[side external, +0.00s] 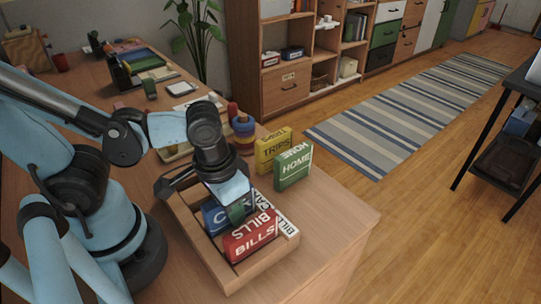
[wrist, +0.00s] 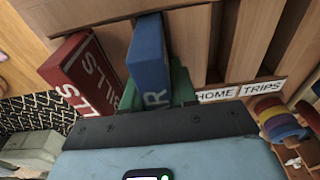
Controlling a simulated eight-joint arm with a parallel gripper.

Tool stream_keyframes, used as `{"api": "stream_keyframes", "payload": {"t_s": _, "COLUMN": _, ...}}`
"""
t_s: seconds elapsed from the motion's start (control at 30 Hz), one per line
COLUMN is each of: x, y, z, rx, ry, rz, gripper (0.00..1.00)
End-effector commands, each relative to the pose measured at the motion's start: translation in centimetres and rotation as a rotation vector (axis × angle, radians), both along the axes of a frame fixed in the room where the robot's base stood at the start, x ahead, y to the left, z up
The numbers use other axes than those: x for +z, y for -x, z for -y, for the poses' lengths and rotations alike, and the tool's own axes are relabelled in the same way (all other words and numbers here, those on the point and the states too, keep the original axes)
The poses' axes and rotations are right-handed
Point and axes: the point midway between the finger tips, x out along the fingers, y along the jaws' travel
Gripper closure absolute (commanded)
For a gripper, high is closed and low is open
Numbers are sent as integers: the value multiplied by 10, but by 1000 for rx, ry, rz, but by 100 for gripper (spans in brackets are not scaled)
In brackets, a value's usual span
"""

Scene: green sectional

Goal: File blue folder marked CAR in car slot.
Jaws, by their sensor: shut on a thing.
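My gripper (side external: 226,203), with green fingertips, is shut on the blue folder (side external: 212,216). In the wrist view the blue folder (wrist: 149,60) is between the fingertips, its lettering partly covered. It is at the slot beside the red BILLS folder (side external: 250,238), in line with the CAR label (side external: 266,203) on the wooden organizer (side external: 217,268). How deep it sits is hidden. The red folder (wrist: 82,75) stands in its own slot, left of the blue one in the wrist view. The HOME (wrist: 217,94) and TRIPS (wrist: 263,86) slots look empty.
The green HOME folder (side external: 293,167) and yellow TRIPS folder (side external: 273,150) stand on the table close behind the organizer. A stack of colored rings (side external: 243,134) is farther back. The table's right front corner (side external: 350,222) is clear.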

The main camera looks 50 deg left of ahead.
Motion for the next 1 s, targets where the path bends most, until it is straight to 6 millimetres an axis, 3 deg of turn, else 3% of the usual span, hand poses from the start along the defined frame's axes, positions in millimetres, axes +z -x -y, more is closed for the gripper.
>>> {"api": "stream_keyframes", "payload": {"t_s": 0.4, "x": -5, "y": 1, "z": 0, "rx": 2, "ry": 7, "rz": 14, "gripper": 100}}
{"api": "stream_keyframes", "payload": {"t_s": 0.43, "x": -5, "y": 1, "z": 0, "rx": 2, "ry": 7, "rz": 14, "gripper": 68}}
{"api": "stream_keyframes", "payload": {"t_s": 0.57, "x": -5, "y": 1, "z": 0, "rx": 3, "ry": 7, "rz": 14, "gripper": 48}}
{"api": "stream_keyframes", "payload": {"t_s": 0.77, "x": -2, "y": 2, "z": 0, "rx": 3, "ry": 7, "rz": 13, "gripper": 48}}
{"api": "stream_keyframes", "payload": {"t_s": 0.83, "x": 2, "y": 2, "z": 0, "rx": 3, "ry": 6, "rz": 12, "gripper": 43}}
{"api": "stream_keyframes", "payload": {"t_s": 1.0, "x": 16, "y": 3, "z": 0, "rx": 2, "ry": 4, "rz": 8, "gripper": 43}}
